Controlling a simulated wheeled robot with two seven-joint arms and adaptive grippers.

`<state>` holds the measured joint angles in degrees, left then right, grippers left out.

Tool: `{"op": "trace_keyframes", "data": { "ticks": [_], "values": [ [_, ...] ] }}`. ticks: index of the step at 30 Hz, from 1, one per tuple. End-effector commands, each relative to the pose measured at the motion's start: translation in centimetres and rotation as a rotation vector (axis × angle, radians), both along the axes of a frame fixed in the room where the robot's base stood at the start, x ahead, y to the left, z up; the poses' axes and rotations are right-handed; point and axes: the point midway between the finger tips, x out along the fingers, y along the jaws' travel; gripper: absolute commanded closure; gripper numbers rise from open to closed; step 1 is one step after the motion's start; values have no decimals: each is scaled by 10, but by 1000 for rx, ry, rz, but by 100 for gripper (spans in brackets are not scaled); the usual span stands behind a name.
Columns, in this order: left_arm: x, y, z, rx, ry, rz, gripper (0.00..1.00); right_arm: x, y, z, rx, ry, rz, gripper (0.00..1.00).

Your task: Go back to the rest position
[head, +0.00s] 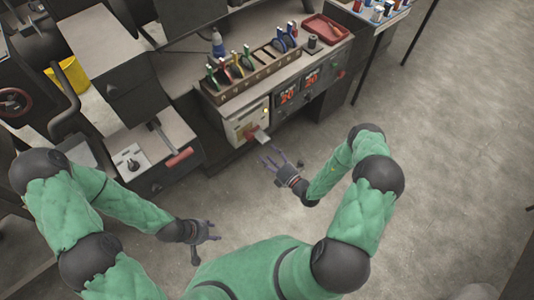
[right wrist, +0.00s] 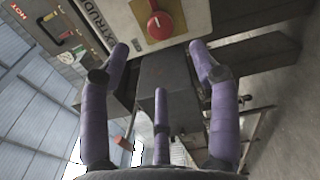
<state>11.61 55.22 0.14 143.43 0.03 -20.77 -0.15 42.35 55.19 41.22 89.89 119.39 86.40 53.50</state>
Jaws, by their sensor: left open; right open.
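My left gripper (head: 213,233) hangs low over the floor in front of my body, with its fingers spread and nothing between them. My right gripper (head: 273,160) is raised in front of the bench, just short of the cream machine panel (head: 240,129). Its purple fingers are spread and empty in the right wrist view (right wrist: 159,62). Beyond them is a red knob (right wrist: 160,24) on the pale machine front. In the head view a red part with a grey tip sticks out from this panel, apart from my right fingers.
The workbench holds a rack of pliers (head: 250,72), a blue-topped bottle (head: 218,44) and a red tray (head: 325,29). The floor at right is clear.

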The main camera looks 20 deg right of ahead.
Motion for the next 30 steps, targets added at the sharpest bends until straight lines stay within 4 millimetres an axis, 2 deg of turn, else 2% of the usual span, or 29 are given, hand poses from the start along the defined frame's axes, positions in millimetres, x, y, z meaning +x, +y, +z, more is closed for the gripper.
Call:
{"op": "trace_keyframes", "data": {
  "ticks": [14, 17, 20, 23, 25, 27, 30],
  "values": [
    [0, 0, 0, 0, 0, 0, 52, 0, 1, 0, 0, 0, 2, 38],
    [0, 0, 0, 0, 0, 0, 52, -2, 12, 0, -16, 5, 48, 38],
    [0, 0, 0, 0, 0, 0, 52, -12, 45, 1, -68, 15, 188, 38],
    [0, 0, 0, 0, 0, 0, 52, -39, 95, 2, -171, 11, 426, 38],
    [0, 0, 0, 0, 0, 0, 52, -68, 129, 2, -268, -12, 621, 38],
    [0, 0, 0, 0, 0, 0, 52, -101, 154, 0, -373, -52, 813, 38],
    [0, 0, 0, 0, 0, 0, 52, -151, 176, -4, -532, -141, 1077, 38]
  ]
}}
